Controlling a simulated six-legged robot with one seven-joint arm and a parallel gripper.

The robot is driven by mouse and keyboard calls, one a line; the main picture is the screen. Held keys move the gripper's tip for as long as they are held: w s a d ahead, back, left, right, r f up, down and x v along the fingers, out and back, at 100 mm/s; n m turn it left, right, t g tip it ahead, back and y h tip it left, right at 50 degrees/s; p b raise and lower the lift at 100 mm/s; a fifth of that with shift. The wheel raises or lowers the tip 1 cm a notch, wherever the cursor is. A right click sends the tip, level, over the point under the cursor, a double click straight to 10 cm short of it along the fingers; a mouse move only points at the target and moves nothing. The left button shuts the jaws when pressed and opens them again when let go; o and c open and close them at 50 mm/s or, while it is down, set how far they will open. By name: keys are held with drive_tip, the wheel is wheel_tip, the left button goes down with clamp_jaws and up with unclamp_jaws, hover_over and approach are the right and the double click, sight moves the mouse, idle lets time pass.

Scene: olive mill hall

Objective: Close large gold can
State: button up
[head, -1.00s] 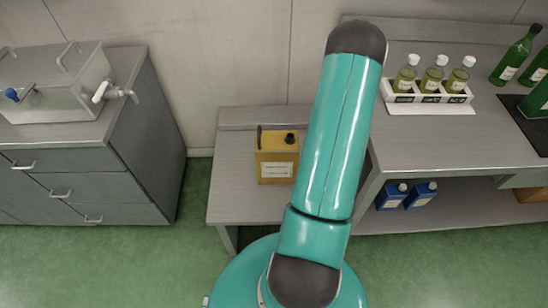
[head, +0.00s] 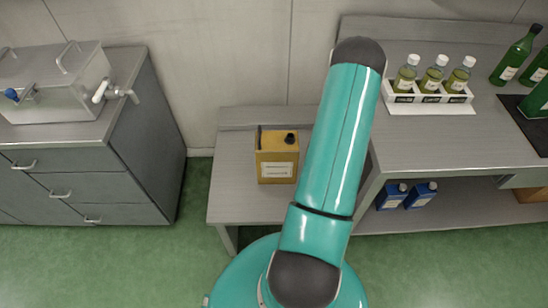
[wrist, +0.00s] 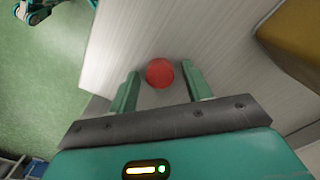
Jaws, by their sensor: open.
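The large gold can (head: 277,165) stands upright on the low grey bench, with a pale label on its front. On its top are a dark handle at the left and a dark round neck (head: 290,138) with no red cap on it. Part of a gold side, likely the same can (wrist: 295,40), shows at the upper right in the wrist view. A round red cap (wrist: 159,72) lies over the bench surface, between the fingers of my gripper (wrist: 160,80). The fingers are open, with gaps on both sides of it. My arm hides the gripper and red cap in the head view.
The low bench (head: 240,190) is clear left of the can. A taller bench (head: 420,145) at the right holds a white rack (head: 430,97) of oil bottles and green bottles. Blue cans (head: 391,197) sit on its lower shelf. A drawer cabinet (head: 150,150) stands left.

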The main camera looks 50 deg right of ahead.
drive_tip(key=c, duration=0.8)
drive_tip(key=shift+r, duration=3)
drive_tip(key=shift+r, duration=0.1)
wheel_tip(320, 180, up, 6)
drive_tip(key=shift+f, duration=0.1)
drive_tip(key=shift+s, duration=0.15)
